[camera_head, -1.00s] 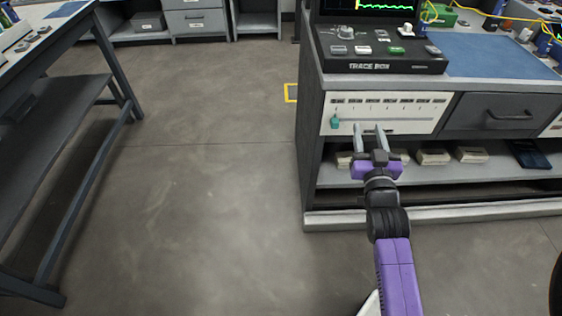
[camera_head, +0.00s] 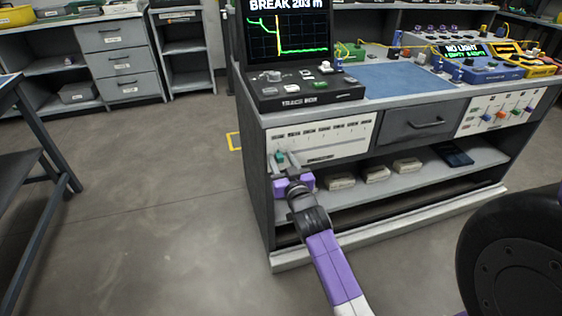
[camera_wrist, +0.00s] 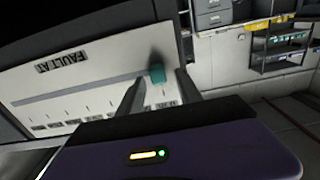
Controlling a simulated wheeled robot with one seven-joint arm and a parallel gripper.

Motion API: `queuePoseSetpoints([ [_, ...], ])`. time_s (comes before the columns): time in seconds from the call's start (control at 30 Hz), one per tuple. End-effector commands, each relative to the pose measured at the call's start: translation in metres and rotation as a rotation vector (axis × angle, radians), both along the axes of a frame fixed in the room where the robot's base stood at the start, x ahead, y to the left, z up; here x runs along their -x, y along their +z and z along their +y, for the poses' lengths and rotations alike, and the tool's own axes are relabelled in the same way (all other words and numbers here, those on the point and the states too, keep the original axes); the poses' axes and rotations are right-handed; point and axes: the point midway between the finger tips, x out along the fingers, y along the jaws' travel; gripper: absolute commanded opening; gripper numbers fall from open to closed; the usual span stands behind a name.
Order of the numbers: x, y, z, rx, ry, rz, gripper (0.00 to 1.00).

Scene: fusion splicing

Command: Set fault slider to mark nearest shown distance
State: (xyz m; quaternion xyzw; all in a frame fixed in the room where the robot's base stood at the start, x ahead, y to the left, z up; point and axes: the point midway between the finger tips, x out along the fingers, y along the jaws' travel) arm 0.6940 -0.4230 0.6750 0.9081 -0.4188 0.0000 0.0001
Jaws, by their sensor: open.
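The fault slider panel (camera_head: 330,138) is a white plate with a row of marks on the bench front. Its teal slider knob (camera_head: 279,158) is at the left end of the slot. The trace box (camera_head: 306,90) has a screen (camera_head: 289,30) reading "BREAK 203 m". The panel's mark numbers are too small to read.
A drawer (camera_head: 420,124) and a panel of coloured sliders (camera_head: 500,112) are to the right. Several pale boxes (camera_head: 375,174) lie on the shelf below. A blue mat (camera_head: 405,80) covers part of the bench top. The floor to the left is clear.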

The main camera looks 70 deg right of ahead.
Motion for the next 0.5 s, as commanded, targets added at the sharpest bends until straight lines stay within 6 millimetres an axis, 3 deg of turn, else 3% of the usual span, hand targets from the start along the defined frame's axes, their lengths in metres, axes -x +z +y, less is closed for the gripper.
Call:
queuePoseSetpoints([
  [0.27,-0.0012,0.0002,-0.0012,0.0,0.0,0.0,0.42],
  [0.5,-0.001,0.0002,-0.0011,0.0,0.0,0.0,0.0],
])
